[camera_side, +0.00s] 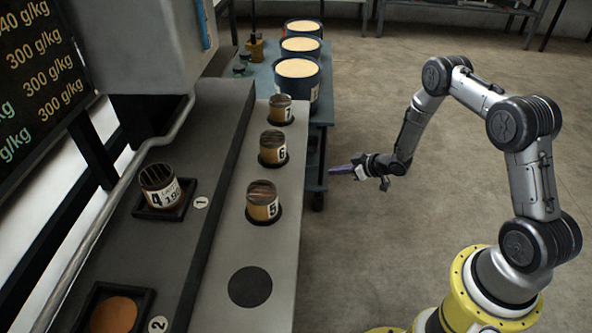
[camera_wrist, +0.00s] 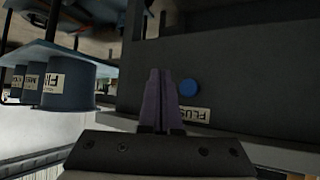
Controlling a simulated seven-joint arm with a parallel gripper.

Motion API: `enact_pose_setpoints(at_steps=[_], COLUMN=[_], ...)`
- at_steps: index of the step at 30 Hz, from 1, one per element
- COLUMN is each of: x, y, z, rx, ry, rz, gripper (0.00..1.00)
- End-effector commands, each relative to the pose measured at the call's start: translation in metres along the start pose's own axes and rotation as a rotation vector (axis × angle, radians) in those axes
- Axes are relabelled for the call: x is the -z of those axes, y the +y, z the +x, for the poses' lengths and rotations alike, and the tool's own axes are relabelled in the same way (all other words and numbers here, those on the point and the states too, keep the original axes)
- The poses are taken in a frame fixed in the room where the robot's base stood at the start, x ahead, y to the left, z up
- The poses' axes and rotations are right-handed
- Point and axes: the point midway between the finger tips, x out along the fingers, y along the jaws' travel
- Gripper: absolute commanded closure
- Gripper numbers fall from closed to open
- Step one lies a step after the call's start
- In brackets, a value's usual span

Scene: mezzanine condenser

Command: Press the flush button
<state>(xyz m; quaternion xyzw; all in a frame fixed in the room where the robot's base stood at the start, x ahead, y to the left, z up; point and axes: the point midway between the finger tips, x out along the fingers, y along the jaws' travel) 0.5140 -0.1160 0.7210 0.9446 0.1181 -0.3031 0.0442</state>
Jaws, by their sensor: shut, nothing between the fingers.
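The flush button is a round blue button (camera_wrist: 189,88) on a dark grey panel in the wrist view. A pale label (camera_wrist: 195,114) with black letters, partly cut by my finger, sits just below it. I cannot make out the button in the side view. My gripper (camera_wrist: 160,72) is shut and empty, its two purple fingers together. In the wrist view its tips lie just left of the button; a gap to the panel cannot be judged there. In the side view my gripper (camera_side: 332,171) is in the air, right of the light grey bench.
The bench (camera_side: 273,310) carries cans numbered 5 (camera_side: 262,205), 6 (camera_side: 272,150) and 7 (camera_side: 280,110). Can 4 (camera_side: 157,186) stands in a dark square holder. A blue cart (camera_side: 327,100) holds several tubs behind. Open floor (camera_side: 450,130) lies right.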

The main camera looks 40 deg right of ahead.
Motion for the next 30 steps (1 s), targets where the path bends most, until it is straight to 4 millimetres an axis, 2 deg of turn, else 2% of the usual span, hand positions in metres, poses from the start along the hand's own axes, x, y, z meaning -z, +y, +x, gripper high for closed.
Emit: enact_pose_setpoints(at_steps=[7, 21, 30], x=[0.008, 0.038, 0.045], y=[-0.008, -0.038, -0.045], z=[0.011, 0.051, 0.061], rx=[0.002, 0.002, 0.0], ry=[0.001, 0.001, 0.001], rz=[-0.003, -0.002, 0.0], gripper=[1.0, 1.0, 1.0])
